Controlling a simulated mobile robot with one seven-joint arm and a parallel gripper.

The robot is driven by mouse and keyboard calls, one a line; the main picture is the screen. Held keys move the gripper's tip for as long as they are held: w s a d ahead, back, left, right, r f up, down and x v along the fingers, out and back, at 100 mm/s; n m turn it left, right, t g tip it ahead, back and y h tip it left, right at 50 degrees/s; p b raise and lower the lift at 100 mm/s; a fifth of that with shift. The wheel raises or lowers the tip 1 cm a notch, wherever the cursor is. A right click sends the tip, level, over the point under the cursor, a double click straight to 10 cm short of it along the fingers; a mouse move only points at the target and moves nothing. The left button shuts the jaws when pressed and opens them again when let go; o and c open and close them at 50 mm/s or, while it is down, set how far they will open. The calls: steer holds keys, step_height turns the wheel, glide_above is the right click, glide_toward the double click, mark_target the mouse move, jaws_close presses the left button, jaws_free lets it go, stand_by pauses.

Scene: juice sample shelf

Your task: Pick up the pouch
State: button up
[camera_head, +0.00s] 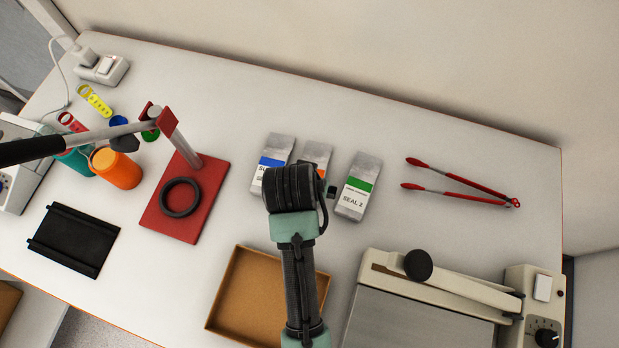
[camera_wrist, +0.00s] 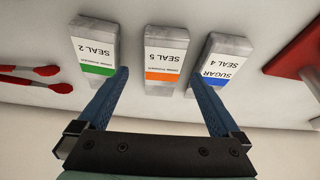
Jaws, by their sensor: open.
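Three silver pouches lie side by side on the white table. The blue-striped pouch (camera_head: 276,146) reads SUGAR, SEAL 4 in the wrist view (camera_wrist: 229,47). The orange-striped middle pouch (camera_head: 318,151) reads SEAL 5 there (camera_wrist: 170,42) and is partly hidden by my arm in the head view. The green-striped pouch (camera_head: 360,178) reads SEAL 2 and also shows in the wrist view (camera_wrist: 95,40). My gripper (camera_wrist: 154,70) is open and empty. In the wrist view its blue fingers frame the orange-striped pouch; I cannot tell the height between them.
A brown tray (camera_head: 231,258) is below the pouches in the head view. Red tongs (camera_head: 455,180) lie right, and a sealing machine (camera_head: 420,319) stands at lower right. A red stand (camera_head: 208,196) with a black ring is left. Table behind the pouches is clear.

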steer(key=x, duration=0.2)
steer(key=p+x, duration=0.1)
steer(key=x, duration=0.2)
steer(key=shift+w+a+r, duration=0.15)
steer(key=shift+w+a, duration=0.05)
steer(key=shift+w, duration=0.1)
steer(key=shift+w+f, duration=0.15)
steer(key=shift+f, duration=0.15)
steer(key=shift+f, duration=0.25)
steer(key=c, duration=1.3)
steer(key=shift+r, duration=0.1)
steer(key=shift+c, duration=0.2)
